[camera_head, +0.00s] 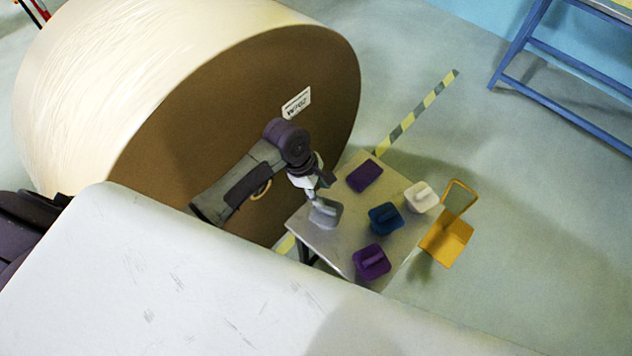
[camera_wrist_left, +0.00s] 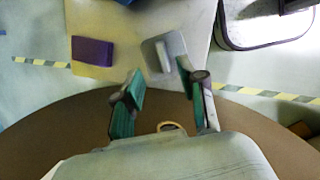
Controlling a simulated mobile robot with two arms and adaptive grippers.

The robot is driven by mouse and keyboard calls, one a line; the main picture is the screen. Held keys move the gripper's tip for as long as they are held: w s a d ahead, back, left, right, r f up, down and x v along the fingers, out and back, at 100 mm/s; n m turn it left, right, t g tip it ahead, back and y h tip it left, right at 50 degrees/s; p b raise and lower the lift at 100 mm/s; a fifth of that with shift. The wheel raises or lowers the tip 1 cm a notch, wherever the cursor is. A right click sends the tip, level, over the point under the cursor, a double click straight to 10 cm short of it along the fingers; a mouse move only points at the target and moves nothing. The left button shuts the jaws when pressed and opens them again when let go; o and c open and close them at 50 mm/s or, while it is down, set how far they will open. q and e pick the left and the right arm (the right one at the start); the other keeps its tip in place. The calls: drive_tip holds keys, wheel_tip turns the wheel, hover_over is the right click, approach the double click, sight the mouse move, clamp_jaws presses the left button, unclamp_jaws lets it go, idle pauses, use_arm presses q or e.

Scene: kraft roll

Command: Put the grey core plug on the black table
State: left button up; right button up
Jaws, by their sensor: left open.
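The grey core plug (camera_head: 325,213) sits on a small grey table (camera_head: 311,230), near its left corner. In the left wrist view the plug (camera_wrist_left: 168,48) shows its square base and raised handle just beyond the fingertips. My left gripper (camera_head: 311,188) is above and close to the plug in the head view. In the left wrist view its two green-padded fingers (camera_wrist_left: 160,76) are apart with nothing held between them. Whether a finger touches the plug I cannot tell. I cannot make out a black table in either view. My right gripper is not in view.
On the small table are a purple block (camera_head: 364,176), a blue plug (camera_head: 385,218), a white plug (camera_head: 422,197) and a purple plug (camera_head: 371,263). A huge kraft roll (camera_head: 200,75) stands beside my left arm. A yellow stand (camera_head: 447,243) and blue rack (camera_head: 565,65) are right.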

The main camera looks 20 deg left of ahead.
use_arm(q)
drive_tip(key=v, duration=0.3)
drive_tip(key=shift+a+r, duration=0.15)
drive_tip(key=shift+r, duration=0.2)
drive_tip(key=shift+s, duration=0.1)
